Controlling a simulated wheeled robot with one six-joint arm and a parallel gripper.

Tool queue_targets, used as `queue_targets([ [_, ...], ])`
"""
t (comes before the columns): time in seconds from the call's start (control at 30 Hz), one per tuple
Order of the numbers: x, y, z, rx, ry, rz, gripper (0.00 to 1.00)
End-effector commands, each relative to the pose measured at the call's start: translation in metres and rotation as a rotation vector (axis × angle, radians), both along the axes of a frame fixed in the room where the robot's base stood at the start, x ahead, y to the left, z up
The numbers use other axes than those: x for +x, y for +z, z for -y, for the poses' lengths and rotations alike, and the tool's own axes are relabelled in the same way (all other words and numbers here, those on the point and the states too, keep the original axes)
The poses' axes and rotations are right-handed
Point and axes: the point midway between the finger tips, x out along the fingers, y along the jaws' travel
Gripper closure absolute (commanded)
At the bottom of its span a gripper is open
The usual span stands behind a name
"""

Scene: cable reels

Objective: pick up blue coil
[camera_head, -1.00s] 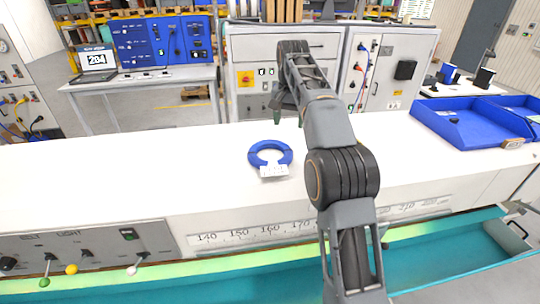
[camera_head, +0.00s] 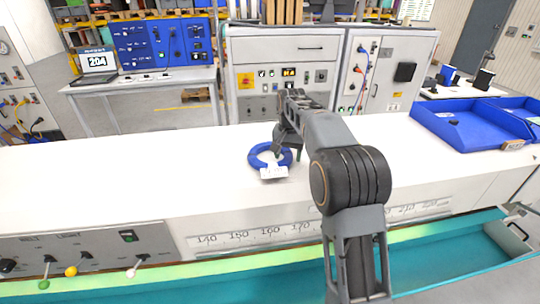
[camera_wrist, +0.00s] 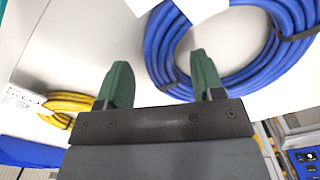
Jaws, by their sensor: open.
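The blue coil (camera_head: 257,157) lies flat on the white worktop, with a white tag (camera_head: 273,172) on its near side. In the wrist view the blue coil (camera_wrist: 245,78) fills the upper right, with dark ties around it. My gripper (camera_head: 285,155) is at the coil's right side in the head view, and its arm hides part of that side. The right finger overlaps the coil's edge in the picture. I cannot tell whether it touches.
A yellow coil (camera_wrist: 68,105) with a white label shows at the left in the wrist view. Blue trays (camera_head: 470,128) stand at the worktop's right end. The white worktop (camera_head: 120,180) is clear left of the coil. A panel with levers (camera_head: 90,250) is at the front left.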

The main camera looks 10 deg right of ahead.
Motion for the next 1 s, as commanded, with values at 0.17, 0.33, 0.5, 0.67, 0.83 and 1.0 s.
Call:
queue_targets([
  [0.17, -0.0001, -0.0085, -0.0002, 0.0, 0.0, 0.0, 0.39],
  [0.33, 0.0, -0.0088, -0.0002, 0.0, 0.0, 0.0, 0.39],
  [0.5, 0.0, -0.0087, -0.0002, 0.0, 0.0, 0.0, 0.52],
  [0.67, -0.0001, -0.0086, -0.0003, 0.0, 0.0, 0.0, 0.67],
  [0.83, -0.0001, -0.0085, -0.0003, 0.0, 0.0, 0.0, 0.83],
  [1.0, -0.0001, -0.0085, -0.0003, 0.0, 0.0, 0.0, 1.0],
])
